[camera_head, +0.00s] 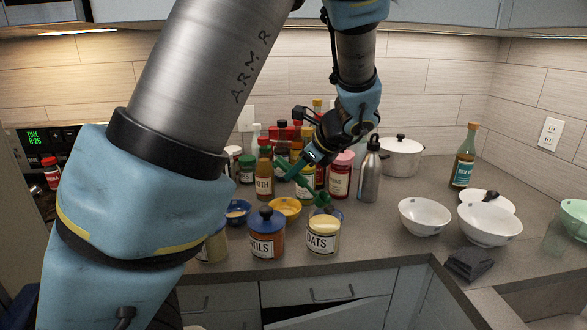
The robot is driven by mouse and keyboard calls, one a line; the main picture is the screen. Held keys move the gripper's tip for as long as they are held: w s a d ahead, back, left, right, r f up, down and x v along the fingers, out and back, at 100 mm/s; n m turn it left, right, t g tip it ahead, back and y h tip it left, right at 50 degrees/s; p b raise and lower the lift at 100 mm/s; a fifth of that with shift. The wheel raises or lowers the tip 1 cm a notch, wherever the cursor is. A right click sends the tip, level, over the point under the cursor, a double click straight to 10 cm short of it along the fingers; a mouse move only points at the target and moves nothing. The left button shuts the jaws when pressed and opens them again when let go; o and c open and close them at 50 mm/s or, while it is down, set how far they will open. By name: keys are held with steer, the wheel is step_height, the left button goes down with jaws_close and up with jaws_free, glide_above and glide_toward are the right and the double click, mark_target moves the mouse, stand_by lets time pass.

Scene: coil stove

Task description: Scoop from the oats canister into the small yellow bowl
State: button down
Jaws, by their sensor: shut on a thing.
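The oats canister (323,243) is a clear jar with an "OATS" label, standing near the counter's front edge. My gripper (304,165) is above and behind it, shut on a green scoop (320,200). The scoop slants down to the right, and its lower end is at the canister's mouth. I cannot tell whether that end is inside the mouth or just above it, nor whether it holds oats. The small yellow bowl (286,208) sits behind and left of the canister. What it holds is not clear.
A blue-lidded canister (266,236) marked "NTILS" stands left of the oats. A blue bowl (238,211) is behind it. Several bottles and a steel flask (369,176) crowd the back.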

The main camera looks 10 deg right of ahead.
mark_target(302, 179)
steer(key=shift+s+d+f+b, duration=0.25)
steer(key=shift+f+b, duration=0.35)
steer(key=shift+f, duration=0.15)
steer(key=shift+s+d+f+b, duration=0.1)
steer(key=shift+d+f+b, duration=0.1)
steer(key=shift+f+b, duration=3)
steer(key=shift+f, duration=0.4)
step_height(302, 179, up, 6)
steer(key=p, duration=0.5)
steer(key=shift+r, duration=0.25)
steer(key=shift+w+a+g+h+p, duration=0.6)
steer(key=shift+g+h+p, duration=0.35)
steer(key=shift+p, duration=1.3)
steer(key=shift+a+h+p, duration=0.15)
steer(key=shift+h+p, duration=0.1)
steer(key=shift+p, duration=0.25)
steer(key=shift+a+g, duration=0.1)
steer(key=shift+g, duration=0.15)
steer(key=shift+w+a+r+n+g+h, duration=0.25)
steer(key=shift+r+g+h, duration=0.2)
steer(key=shift+h, duration=0.25)
steer(key=shift+r, duration=0.1)
